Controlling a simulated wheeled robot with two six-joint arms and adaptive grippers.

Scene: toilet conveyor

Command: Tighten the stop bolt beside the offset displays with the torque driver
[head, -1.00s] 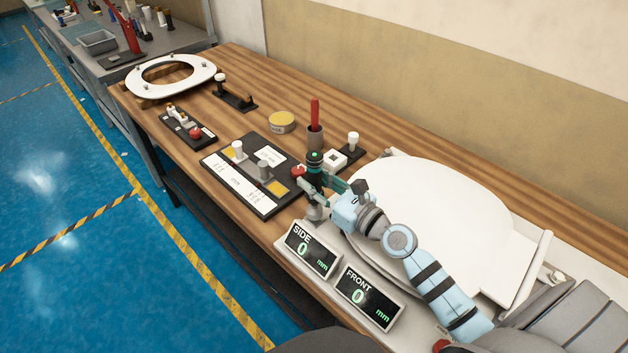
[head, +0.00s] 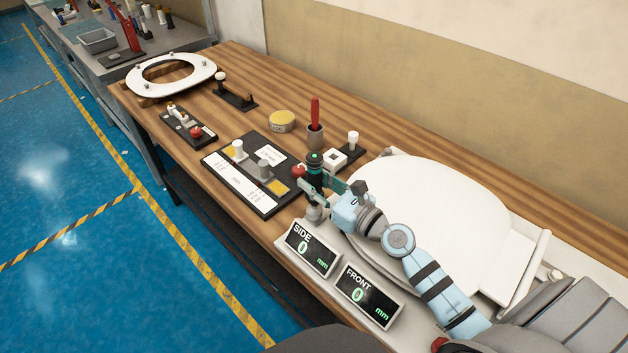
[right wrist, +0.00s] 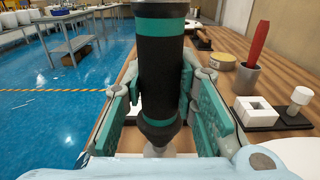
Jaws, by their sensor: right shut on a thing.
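The torque driver (head: 315,165) is a black cylinder with teal bands and a green light on top. My right gripper (head: 318,188) is shut on it and holds it upright beside the displays. The driver also fills the middle of the right wrist view (right wrist: 160,75), between the teal finger pads. Its tip is over a grey post; the stop bolt itself is hidden, and I cannot tell whether they touch. The side display (head: 312,249) and the front display (head: 367,296) both read 0 mm in green. My left gripper is not in view.
A white toilet lid (head: 435,215) lies behind my right arm. A black board with pegs (head: 240,190), a cup with a red-handled tool (head: 315,137) and a yellow tin (head: 282,121) stand nearby. A white seat ring (head: 125,81) lies at the far end.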

